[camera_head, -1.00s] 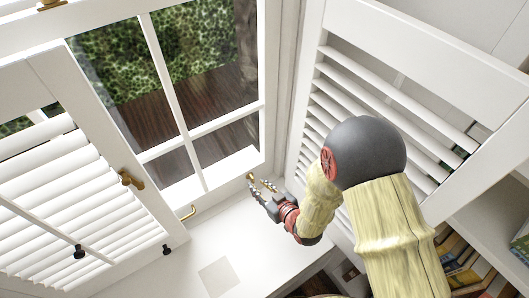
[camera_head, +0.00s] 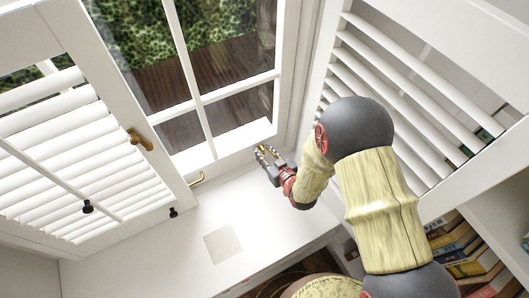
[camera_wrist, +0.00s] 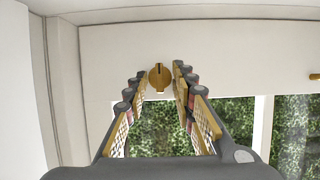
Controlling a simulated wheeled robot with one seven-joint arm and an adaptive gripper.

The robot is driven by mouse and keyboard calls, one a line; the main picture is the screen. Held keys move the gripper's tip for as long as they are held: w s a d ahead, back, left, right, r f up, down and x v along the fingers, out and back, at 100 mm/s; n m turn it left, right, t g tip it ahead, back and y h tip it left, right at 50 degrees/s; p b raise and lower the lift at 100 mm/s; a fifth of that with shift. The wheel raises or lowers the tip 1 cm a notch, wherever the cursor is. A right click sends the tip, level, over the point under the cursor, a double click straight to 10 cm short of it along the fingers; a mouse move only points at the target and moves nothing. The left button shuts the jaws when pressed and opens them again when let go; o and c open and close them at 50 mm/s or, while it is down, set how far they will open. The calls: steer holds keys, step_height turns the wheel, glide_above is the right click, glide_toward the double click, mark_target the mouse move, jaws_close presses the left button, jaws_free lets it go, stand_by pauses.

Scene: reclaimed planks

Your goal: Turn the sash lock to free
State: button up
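The sash lock (camera_wrist: 160,76) is a small round brass piece with a raised bar across its middle, set on the white window rail. In the wrist view it lies between the tips of my gripper (camera_wrist: 159,82). The fingers are open, one on each side, with a narrow gap showing; I cannot tell whether either touches it. The bar runs roughly up and down in that view. In the head view my gripper (camera_head: 266,153) is at the window's bottom rail near the right corner, and its fingers mostly hide the lock.
A brass handle (camera_head: 197,179) sits further left on the window's bottom rail. A louvred shutter (camera_head: 75,150) with a brass latch (camera_head: 139,140) stands at left, another (camera_head: 415,95) at right beside my arm. The white sill (camera_head: 260,215) is mostly clear; books (camera_head: 455,243) are lower right.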

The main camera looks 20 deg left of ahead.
steer(key=shift+c, duration=0.5)
jaws_close()
steer(key=n+b, duration=0.1)
steer(key=n+t+b, duration=0.1)
steer(key=b, duration=0.1)
steer(key=shift+s+a+f+n+t+h, duration=0.15)
steer(key=shift+n+t+h, duration=0.15)
steer(key=shift+h, duration=0.1)
steer(key=n+b, duration=0.1)
steer(key=n+t+h+b, duration=0.1)
steer(key=shift+s+f+n+t+b, duration=0.1)
steer(key=shift+s+n+t+b, duration=0.05)
steer(key=shift+n+t+b, duration=0.2)
steer(key=n+t+b, duration=0.1)
steer(key=n, duration=0.1)
steer(key=n+t+b, duration=0.1)
steer(key=n+b, duration=0.1)
steer(key=shift+s+a+f, duration=0.1)
steer(key=shift+f, duration=0.1)
steer(key=shift+n+t+b, duration=1.05)
steer(key=shift+n+b, duration=0.1)
steer(key=shift+n, duration=1)
